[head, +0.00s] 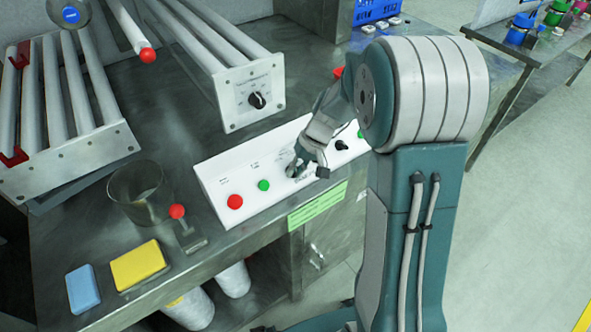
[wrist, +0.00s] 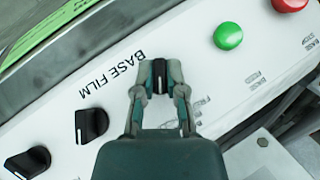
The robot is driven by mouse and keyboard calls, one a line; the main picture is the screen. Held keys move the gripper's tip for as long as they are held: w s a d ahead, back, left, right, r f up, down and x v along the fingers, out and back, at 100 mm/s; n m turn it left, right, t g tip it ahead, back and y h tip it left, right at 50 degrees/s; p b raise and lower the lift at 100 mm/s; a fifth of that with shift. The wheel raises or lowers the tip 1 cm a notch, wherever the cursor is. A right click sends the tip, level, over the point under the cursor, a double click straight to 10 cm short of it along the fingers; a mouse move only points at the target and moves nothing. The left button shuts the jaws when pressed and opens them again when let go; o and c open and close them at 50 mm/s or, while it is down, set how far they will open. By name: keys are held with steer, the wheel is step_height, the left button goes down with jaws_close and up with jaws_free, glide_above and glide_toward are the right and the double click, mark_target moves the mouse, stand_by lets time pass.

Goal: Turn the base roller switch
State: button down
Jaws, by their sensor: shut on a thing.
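The white control panel (head: 219,191) runs along the front of the metal bench and also fills much of the wrist view (wrist: 262,85). My gripper (head: 297,171) is down at its middle in the head view. In the wrist view my gripper (wrist: 160,80) has its two fingers closed on either side of a small black rotary switch (wrist: 160,76), beside the printed words "BASE FILM". The switch's pointer lies roughly up and down in that view. The fingers hide its sides, and I cannot read a label naming it as the base roller switch.
Two more black switches (wrist: 91,125) (wrist: 27,161) lie left of my gripper in the wrist view. A green button (wrist: 228,36) and a red button (wrist: 290,4) are to its right. A roller unit with a dial (head: 257,100) stands behind the panel. A glass beaker (head: 139,192) stands left.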

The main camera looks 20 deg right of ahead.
steer(key=c, duration=0.7)
jaws_free()
steer(key=shift+w, duration=0.15)
steer(key=shift+w+d+r, duration=0.1)
steer(key=shift+d+r, duration=0.05)
steer(key=shift+r, duration=0.1)
steer(key=v, duration=1.1)
steer(key=shift+d, duration=0.1)
steer(key=s+a+r+t+h, duration=0.1)
steer(key=s+r+t, duration=0.1)
steer(key=s, duration=0.5)
steer(key=s+a+r+t+h, duration=0.1)
steer(key=s+a+r+h, duration=0.1)
steer(key=s, duration=0.5)
steer(key=s+a+r+t+h, duration=0.2)
steer(key=s+r, duration=0.1)
steer(key=s, duration=0.4)
steer(key=shift+s+a+r+t, duration=0.15)
steer(key=shift+s+a+t, duration=0.05)
steer(key=shift+a+t, duration=0.1)
